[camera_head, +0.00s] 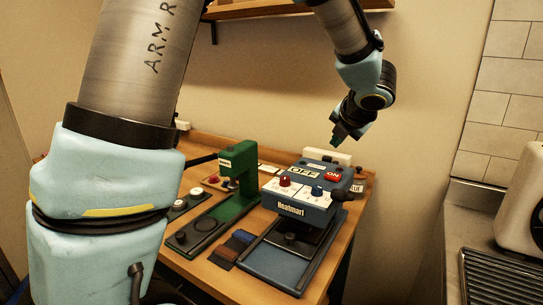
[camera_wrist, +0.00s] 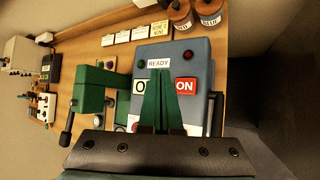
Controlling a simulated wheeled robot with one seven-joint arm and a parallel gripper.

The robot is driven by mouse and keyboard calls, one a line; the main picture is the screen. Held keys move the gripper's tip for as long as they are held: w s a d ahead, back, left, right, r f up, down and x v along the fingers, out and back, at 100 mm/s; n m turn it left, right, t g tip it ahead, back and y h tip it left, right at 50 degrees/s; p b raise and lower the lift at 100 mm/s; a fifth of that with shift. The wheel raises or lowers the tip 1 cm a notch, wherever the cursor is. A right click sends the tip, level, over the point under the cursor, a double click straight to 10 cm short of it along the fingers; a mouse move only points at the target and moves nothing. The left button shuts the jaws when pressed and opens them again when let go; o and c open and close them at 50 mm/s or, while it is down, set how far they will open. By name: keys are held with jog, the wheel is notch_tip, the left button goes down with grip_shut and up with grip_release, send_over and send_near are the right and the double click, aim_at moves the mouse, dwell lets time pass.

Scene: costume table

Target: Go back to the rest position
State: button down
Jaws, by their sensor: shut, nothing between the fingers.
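My gripper (camera_head: 343,135) hangs in the air above the blue heat press in the head view, pointing down. In the wrist view its two green fingers (camera_wrist: 160,104) are together with nothing between them. They appear over the top of the blue press (camera_head: 303,199), which also shows in the wrist view (camera_wrist: 195,58).
A green press (camera_head: 240,172) stands left of the blue one on the wooden table (camera_head: 200,268). Fabric swatches (camera_head: 233,247) lie between them. Two spools (camera_wrist: 180,14) stand near the table edge. A wooden shelf (camera_head: 245,10) is above, and a tiled counter is at right.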

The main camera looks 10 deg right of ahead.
jog(key=w+a+m+h, duration=0.1)
jog(key=a+m, duration=0.3)
jog(key=w+a+f+m, duration=0.1)
jog(key=w+a+m, duration=0.1)
jog(key=a+m, duration=0.3)
jog(key=w+a+f+m+h, duration=0.1)
jog(key=w+a+m, duration=0.1)
jog(key=a+m, duration=0.2)
jog(key=shift+w+a+f+m+g+h, duration=0.2)
jog(key=shift+m+g+h, duration=0.1)
jog(key=shift+g, duration=0.1)
jog(key=s+a+f+m+g+y, duration=0.1)
jog(key=s+a+f+m+g, duration=0.2)
jog(key=s+a+m, duration=0.3)
jog(key=s+a+f+m+g+y, duration=0.2)
jog(key=s+a+f+m, duration=0.4)
jog(key=a, duration=1.1)
jog(key=s+m+g, duration=0.1)
jog(key=s, duration=0.2)
jog(key=shift+s+f+g+y, duration=0.15)
jog(key=shift+g+y, duration=0.15)
jog(key=shift+g, duration=0.1)
